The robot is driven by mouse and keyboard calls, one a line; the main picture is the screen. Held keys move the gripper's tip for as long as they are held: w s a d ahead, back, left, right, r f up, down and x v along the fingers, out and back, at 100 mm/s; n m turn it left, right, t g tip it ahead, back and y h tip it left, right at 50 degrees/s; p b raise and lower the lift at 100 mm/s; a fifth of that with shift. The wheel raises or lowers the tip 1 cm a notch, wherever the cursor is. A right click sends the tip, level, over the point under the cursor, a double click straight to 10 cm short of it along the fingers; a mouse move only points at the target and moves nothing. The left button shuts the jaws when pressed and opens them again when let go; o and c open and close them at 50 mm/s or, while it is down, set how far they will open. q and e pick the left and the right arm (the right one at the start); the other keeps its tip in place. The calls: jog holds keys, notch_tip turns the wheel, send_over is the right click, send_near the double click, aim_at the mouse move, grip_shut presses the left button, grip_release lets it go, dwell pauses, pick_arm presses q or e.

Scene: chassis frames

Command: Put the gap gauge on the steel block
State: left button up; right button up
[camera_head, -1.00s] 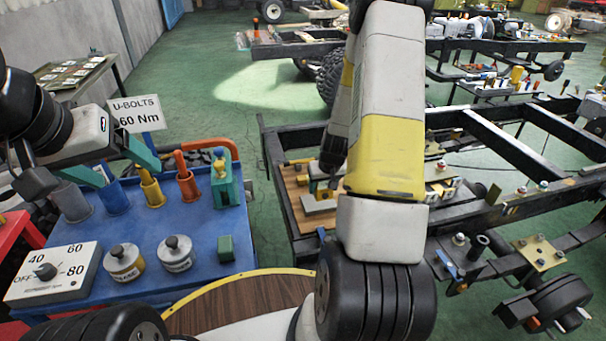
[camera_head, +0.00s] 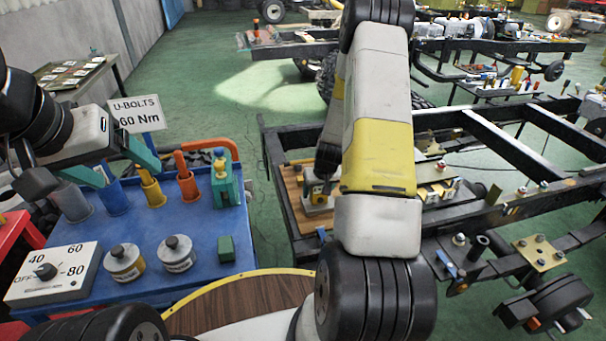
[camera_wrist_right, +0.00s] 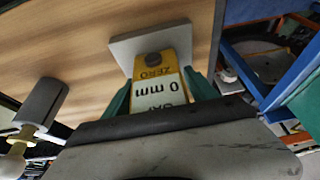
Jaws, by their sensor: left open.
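The gap gauge (camera_wrist_right: 158,88) is yellow with a white "0 mm" label and a dark round knob at its "ZERO" end. My right gripper (camera_wrist_right: 160,80) has its green fingers against both sides of the gauge. The steel block (camera_wrist_right: 122,48) is a grey slab directly beyond the gauge's end; I cannot tell whether they touch. In the head view the gauge (camera_head: 317,190) shows over the block (camera_head: 318,208), partly behind my right arm, which hides the right fingers. My left gripper (camera_head: 120,167) is open and empty above the blue trolley at the left.
The blue trolley (camera_head: 205,245) holds coloured tool holders, two lidded pots and a dial box (camera_head: 50,272). The wooden board (camera_head: 291,190) under the block lies inside the black chassis frame (camera_head: 272,165). A grey part with a pale knob (camera_wrist_right: 40,105) lies left in the wrist view.

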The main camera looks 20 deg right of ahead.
jog(key=shift+o, duration=0.2)
jog(key=shift+r, duration=0.25)
jog(key=s+a+r+y, duration=0.1)
jog(key=s+a+r, duration=0.25)
jog(key=r, duration=0.65)
jog(key=s+a+r+t, duration=0.1)
jog(key=s+a+r, duration=0.25)
jog(key=r, duration=0.55)
jog(key=s+a+r+y, duration=0.1)
jog(key=s+a+r, duration=0.3)
jog(key=r, duration=0.6)
jog(key=s+a+r, duration=0.1)
jog(key=s+r, duration=0.3)
jog(key=s, duration=0.4)
jog(key=s+a+r+n, duration=0.1)
jog(key=s+a+r, duration=0.1)
jog(key=s+r, duration=0.2)
jog(key=s, duration=0.3)
jog(key=shift+s+a+r+t, duration=0.25)
jog(key=shift+s+t, duration=0.05)
jog(key=shift+s, duration=0.05)
